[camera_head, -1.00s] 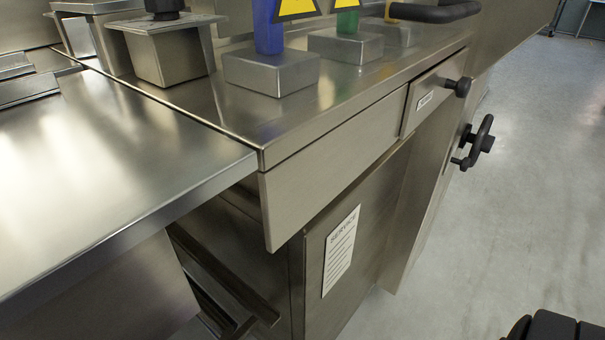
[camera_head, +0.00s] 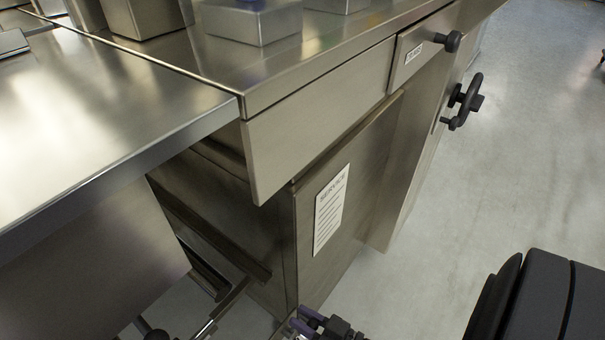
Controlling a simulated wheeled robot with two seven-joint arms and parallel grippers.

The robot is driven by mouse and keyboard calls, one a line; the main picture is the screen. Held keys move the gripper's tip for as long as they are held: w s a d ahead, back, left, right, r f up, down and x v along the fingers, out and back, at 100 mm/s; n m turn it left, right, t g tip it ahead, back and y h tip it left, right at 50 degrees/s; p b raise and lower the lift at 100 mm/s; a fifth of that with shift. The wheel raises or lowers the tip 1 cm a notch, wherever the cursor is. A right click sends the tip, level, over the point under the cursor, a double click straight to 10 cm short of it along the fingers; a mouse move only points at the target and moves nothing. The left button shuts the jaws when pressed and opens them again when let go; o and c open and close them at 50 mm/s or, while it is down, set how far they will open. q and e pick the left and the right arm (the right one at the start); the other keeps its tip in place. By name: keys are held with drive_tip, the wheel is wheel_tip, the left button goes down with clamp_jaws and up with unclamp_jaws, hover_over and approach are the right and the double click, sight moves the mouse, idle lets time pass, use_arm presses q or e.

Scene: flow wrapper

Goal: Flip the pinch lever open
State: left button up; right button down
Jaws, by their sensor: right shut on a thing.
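My right gripper (camera_head: 318,322) is at the bottom edge, low beside the cabinet's service panel. It has dark, purple-tinted fingers. It is shut on a slim metal part (camera_head: 286,329) that I take to be the pinch lever. Only a little of this part shows, and its lower portion is cut off by the picture edge. I cannot tell its angle clearly. My left gripper is not in view.
A steel service panel (camera_head: 361,190) carries a SERVICE label (camera_head: 331,210). The steel worktop (camera_head: 95,95) overhangs. A black handle (camera_head: 463,102) projects at right.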

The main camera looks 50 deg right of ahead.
drive_tip(key=shift+d+f, duration=0.1)
idle(0.4)
drive_tip(key=shift+c, duration=2)
unclamp_jaws()
drive_tip(key=s+d, duration=0.1)
drive_tip(key=s, duration=0.8)
drive_tip(key=shift+s+d+f, duration=0.25)
drive_tip(key=shift+s+d, duration=0.1)
drive_tip(key=shift+s, duration=0.05)
